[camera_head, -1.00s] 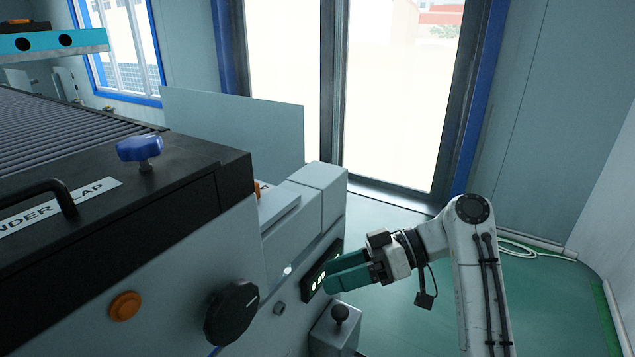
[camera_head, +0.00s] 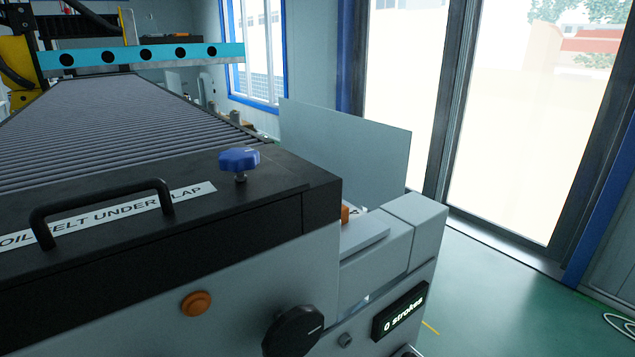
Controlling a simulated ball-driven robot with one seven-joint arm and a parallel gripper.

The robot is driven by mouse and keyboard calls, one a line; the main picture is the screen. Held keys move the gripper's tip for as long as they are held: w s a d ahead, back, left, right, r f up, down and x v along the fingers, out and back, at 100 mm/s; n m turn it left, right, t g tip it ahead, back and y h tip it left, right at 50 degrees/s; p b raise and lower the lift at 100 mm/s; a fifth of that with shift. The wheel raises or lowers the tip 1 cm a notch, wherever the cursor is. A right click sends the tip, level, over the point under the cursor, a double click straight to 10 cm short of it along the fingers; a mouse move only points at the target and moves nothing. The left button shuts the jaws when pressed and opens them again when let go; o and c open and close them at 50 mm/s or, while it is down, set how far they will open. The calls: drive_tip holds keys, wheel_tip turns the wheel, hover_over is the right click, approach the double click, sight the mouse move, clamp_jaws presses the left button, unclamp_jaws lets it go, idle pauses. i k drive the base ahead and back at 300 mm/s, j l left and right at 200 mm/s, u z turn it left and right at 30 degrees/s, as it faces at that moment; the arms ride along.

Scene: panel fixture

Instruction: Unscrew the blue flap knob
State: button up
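The blue flap knob (camera_head: 239,159) is a lobed knob on a short metal stem. It stands upright on the black flap (camera_head: 262,205) near its right end, with the stem going down to the flap's top. The flap carries a black handle (camera_head: 100,208) and a white label (camera_head: 130,213) reading in part "OIL FELT UNDER FLAP", partly hidden by the handle. Nothing touches the knob. My gripper and arm are out of view.
The machine's front has an orange button (camera_head: 196,304), a black rotary knob (camera_head: 293,331) and a display (camera_head: 400,311) reading "0 strokes". A grey upright panel (camera_head: 345,140) stands behind the knob. Rollers (camera_head: 120,130) stretch away behind the flap.

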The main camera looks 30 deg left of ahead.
sight(235, 160)
drive_tip(key=k+u, duration=0.1)
drive_tip(key=u, duration=0.25)
drive_tip(key=k+j+u, duration=0.1)
drive_tip(key=u, duration=0.25)
drive_tip(key=k+j+u, duration=0.1)
drive_tip(key=u, duration=0.2)
